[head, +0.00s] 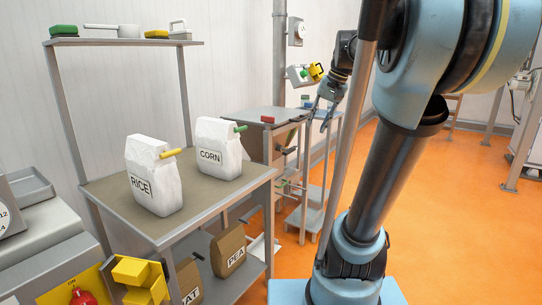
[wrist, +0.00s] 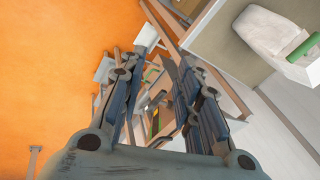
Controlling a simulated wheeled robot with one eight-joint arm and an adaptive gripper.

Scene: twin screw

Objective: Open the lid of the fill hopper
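A grey metal unit with a flat top (head: 262,114) stands at the back, beyond the bag table; I take it to be the fill hopper. A red handle (head: 267,119) sits at the front edge of its top, which looks flat and closed. My gripper (head: 322,122) hangs in the air to the right of that handle, apart from it, fingers pointing down. In the wrist view my gripper (wrist: 152,62) has its two fingers spread with nothing between them. Parts of the grey unit and green levers show blurred beyond the fingers; I cannot make out the red handle there.
A table holds a RICE bag (head: 153,178) and a CORN bag (head: 217,150) with clips. More bags, including PEA (head: 228,250), sit on its lower shelf. An upper shelf (head: 120,42) carries small items. Orange floor (head: 445,215) is open at right.

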